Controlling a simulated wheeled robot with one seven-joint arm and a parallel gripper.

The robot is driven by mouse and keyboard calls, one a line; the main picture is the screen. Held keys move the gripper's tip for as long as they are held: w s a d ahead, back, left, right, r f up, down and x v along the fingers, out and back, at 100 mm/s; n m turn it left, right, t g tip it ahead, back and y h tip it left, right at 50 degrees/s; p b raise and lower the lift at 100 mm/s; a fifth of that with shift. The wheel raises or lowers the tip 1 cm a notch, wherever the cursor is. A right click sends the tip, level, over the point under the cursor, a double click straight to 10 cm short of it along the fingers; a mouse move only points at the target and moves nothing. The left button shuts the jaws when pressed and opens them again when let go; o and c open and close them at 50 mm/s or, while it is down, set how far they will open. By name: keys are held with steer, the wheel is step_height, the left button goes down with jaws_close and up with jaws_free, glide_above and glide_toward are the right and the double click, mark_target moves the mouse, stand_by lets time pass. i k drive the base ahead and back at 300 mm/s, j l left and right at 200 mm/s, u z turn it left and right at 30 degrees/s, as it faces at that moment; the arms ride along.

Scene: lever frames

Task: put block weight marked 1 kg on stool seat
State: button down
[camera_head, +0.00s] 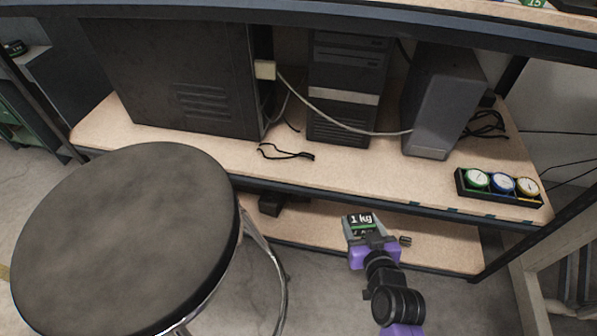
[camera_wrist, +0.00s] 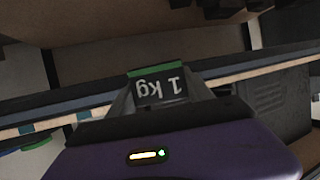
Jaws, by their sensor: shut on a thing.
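The block weight (camera_head: 361,221) has a dark face with white "1 kg" lettering and a green edge. My gripper (camera_head: 362,238) is shut on it and holds it in front of the bench's lower shelf. In the wrist view the block weight (camera_wrist: 157,84) sits between the fingers of my gripper (camera_wrist: 160,98), its lettering upside down. The stool seat (camera_head: 125,235) is round, dark and bare, at the left of the head view, well to the left of my gripper. The lower part of the block is hidden by my gripper.
A shelf (camera_head: 365,176) behind carries computer cases (camera_head: 345,85), cables and a black tray (camera_head: 500,203) with green, blue and yellow round items. A lower shelf (camera_head: 430,240) lies behind my gripper. The stool's chrome legs (camera_head: 283,290) stand between the seat and my arm.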

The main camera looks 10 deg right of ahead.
mark_target(153, 223)
steer(key=k, duration=0.85)
steer(key=k+u, duration=0.2)
steer(key=u, duration=0.2)
steer(key=k+j+u, duration=0.1)
steer(key=u, duration=1.55)
steer(key=l+u, duration=0.1)
steer(key=l, duration=0.7)
steer(key=k+l+u, duration=0.1)
steer(key=l, duration=0.65)
